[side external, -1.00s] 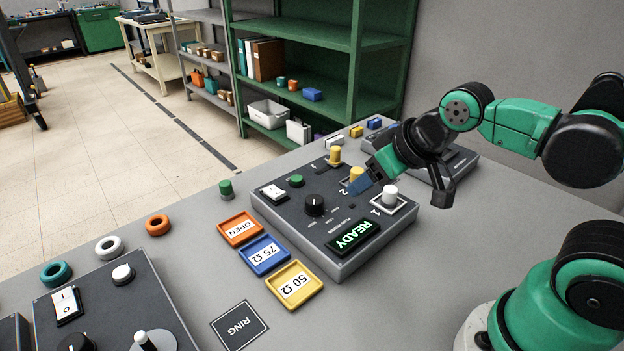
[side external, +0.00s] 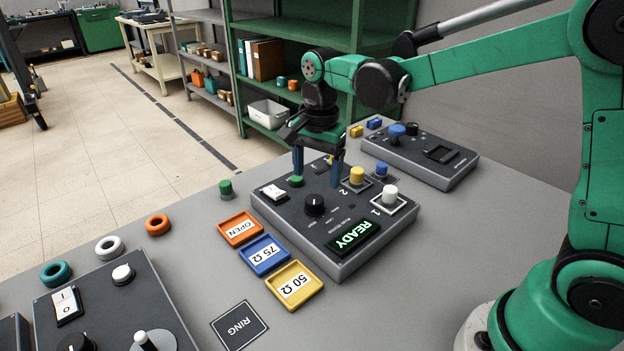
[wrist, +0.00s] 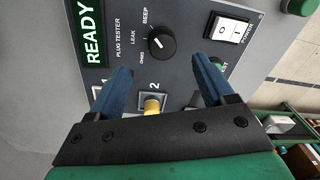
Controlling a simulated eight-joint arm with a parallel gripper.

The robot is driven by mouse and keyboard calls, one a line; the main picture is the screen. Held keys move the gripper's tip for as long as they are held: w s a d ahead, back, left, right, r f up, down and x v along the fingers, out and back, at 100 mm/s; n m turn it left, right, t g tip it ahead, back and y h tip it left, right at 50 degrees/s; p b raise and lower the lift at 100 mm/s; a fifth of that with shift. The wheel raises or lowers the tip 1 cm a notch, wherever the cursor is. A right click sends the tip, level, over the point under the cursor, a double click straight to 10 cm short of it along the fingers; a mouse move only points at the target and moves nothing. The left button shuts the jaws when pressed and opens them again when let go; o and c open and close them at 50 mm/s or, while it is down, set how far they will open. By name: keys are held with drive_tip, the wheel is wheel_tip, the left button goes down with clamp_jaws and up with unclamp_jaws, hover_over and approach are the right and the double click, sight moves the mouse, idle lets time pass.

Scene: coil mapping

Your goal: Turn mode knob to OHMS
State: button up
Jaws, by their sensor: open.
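The black mode knob (side external: 314,204) sits on the dark plug tester panel (side external: 340,262). In the wrist view the knob (wrist: 161,43) has the labels BEEP, LEAK and OHMS beside it. It has a small pale mark, but I cannot tell exactly which label it points to. My gripper (side external: 317,174) is above the tester with its two blue fingers pointing down, spread apart and empty. In the wrist view my gripper (wrist: 163,68) has the knob just beyond the fingertips, roughly centred between them and not touched.
The READY display (side external: 353,236), white power switch (side external: 274,192), green button (side external: 297,181), yellow plug (side external: 357,174) at socket 2 and white plug (side external: 390,192) at socket 1 crowd around the knob. Orange, blue and yellow trays (side external: 294,286) lie beside the tester. Another panel (side external: 425,155) stands behind right.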

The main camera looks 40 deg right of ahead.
sight(314, 199)
drive_tip(key=shift+w+f+m, duration=0.3)
drive_tip(key=shift+f+m, duration=0.2)
drive_tip(key=shift+f, duration=2.7)
clamp_jaws()
